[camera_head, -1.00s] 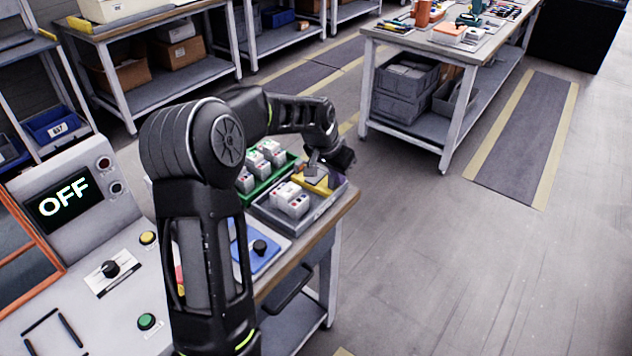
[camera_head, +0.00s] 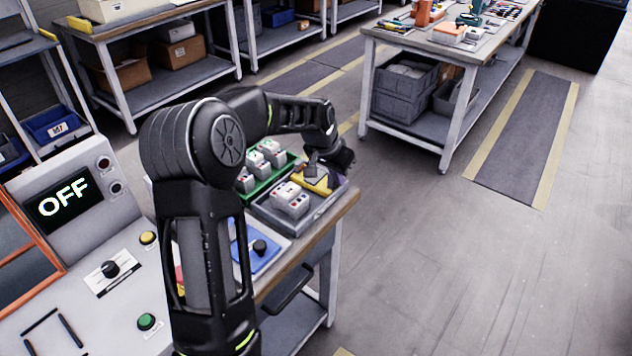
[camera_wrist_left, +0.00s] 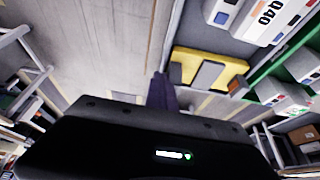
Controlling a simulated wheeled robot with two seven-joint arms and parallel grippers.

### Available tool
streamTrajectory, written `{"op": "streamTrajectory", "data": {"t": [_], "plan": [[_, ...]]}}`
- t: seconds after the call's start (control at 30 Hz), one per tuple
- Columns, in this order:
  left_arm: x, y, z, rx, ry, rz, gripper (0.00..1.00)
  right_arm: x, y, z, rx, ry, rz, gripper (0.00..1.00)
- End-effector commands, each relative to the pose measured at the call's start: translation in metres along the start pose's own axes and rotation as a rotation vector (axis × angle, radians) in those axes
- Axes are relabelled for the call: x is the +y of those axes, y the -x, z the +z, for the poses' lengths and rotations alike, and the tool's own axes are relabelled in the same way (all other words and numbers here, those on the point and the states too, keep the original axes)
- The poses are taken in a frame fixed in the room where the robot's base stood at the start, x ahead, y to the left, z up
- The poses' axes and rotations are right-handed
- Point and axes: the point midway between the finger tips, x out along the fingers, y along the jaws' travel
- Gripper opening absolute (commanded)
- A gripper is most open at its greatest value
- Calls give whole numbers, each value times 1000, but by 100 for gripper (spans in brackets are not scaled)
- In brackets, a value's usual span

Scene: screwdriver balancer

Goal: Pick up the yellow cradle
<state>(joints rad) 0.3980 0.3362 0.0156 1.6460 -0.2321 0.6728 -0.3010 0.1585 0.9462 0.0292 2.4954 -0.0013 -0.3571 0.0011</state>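The yellow cradle (camera_head: 320,186) sits at the far end of the grey tray (camera_head: 322,208) on the small bench. In the left wrist view the cradle (camera_wrist_left: 186,58) is a yellow block with a grey piece across its middle. My left gripper (camera_head: 318,168) is at the cradle, partly hiding it in the head view. In the left wrist view its dark fingers (camera_wrist_left: 161,92) overlap closely beside the cradle's near left end. Contact and finger gap cannot be made out. My right gripper is not in view.
White modules (camera_head: 290,199) stand in the grey tray beside the cradle. A green tray (camera_head: 246,196) with more modules lies behind. A blue panel with a black knob (camera_head: 260,247) and a console reading OFF (camera_head: 63,198) are nearer. Open floor lies right of the bench.

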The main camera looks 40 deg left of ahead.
Motion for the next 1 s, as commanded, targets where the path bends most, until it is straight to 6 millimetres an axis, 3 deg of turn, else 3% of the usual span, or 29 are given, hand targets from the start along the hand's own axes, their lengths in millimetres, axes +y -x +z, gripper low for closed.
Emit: {"op": "streamTrajectory", "data": {"t": [0.03, 0.33, 0.67, 0.87, 1.0], "plan": [[-20, -1, 6, -3, 13, -31, 0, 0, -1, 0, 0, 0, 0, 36], [-21, -1, 6, -1, 13, -32, 0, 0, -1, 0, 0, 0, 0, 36], [-21, 6, 5, 1, 13, -34, 27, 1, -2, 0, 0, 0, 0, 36], [-21, 29, 4, 5, 14, -36, 43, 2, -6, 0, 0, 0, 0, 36], [-18, 50, 3, 2, 13, -34, 43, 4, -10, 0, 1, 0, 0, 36]]}}
